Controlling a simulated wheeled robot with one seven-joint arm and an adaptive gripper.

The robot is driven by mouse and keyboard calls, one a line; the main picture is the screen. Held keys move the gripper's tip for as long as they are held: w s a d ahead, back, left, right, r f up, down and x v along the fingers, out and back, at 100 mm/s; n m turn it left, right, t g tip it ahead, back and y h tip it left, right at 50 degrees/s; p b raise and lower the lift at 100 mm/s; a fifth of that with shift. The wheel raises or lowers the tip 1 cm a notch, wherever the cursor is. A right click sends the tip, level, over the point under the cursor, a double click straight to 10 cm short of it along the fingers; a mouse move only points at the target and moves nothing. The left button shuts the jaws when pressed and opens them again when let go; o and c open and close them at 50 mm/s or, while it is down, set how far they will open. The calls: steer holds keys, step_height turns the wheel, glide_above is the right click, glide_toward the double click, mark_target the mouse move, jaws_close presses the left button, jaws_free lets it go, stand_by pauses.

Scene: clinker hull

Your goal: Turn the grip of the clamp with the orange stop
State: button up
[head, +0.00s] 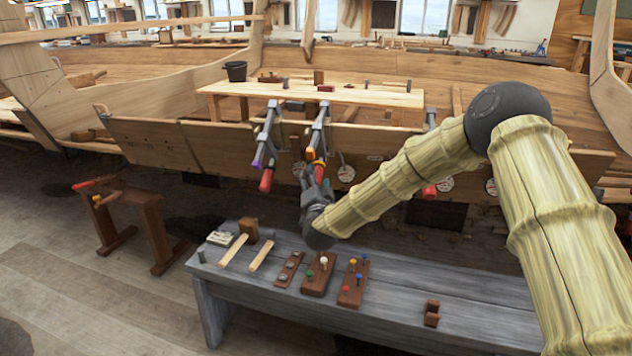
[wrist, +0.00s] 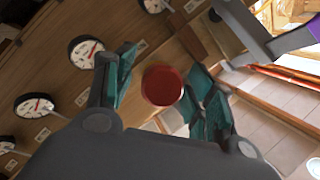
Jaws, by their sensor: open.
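The clamp with the orange stop (head: 311,153) hangs on the hull's plank edge, its metal bar (head: 318,125) sloping down toward me. Its red grip (head: 319,172) is at the low end, just above my gripper (head: 317,185) in the head view. In the wrist view the round end of a red grip (wrist: 162,86) sits between the spread fingers of my gripper (wrist: 164,80), with gaps visible on both sides. I cannot tell how deep it lies between them. The orange stop is not clearly visible in the wrist view.
A clamp with a purple stop (head: 258,164) and red grip (head: 266,182) hangs close to the left; its purple stop (wrist: 302,36) shows in the wrist view. Another clamp (head: 430,118) is at the right. Dials (head: 346,173) line the hull. A grey bench (head: 400,300) with small parts stands below.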

steer(key=shift+s, duration=0.1)
steer(key=s+f, duration=0.1)
steer(key=s, duration=1)
steer(key=shift+s+d+f, duration=0.3)
steer(key=shift+s+d, duration=0.05)
stand_by(0.7)
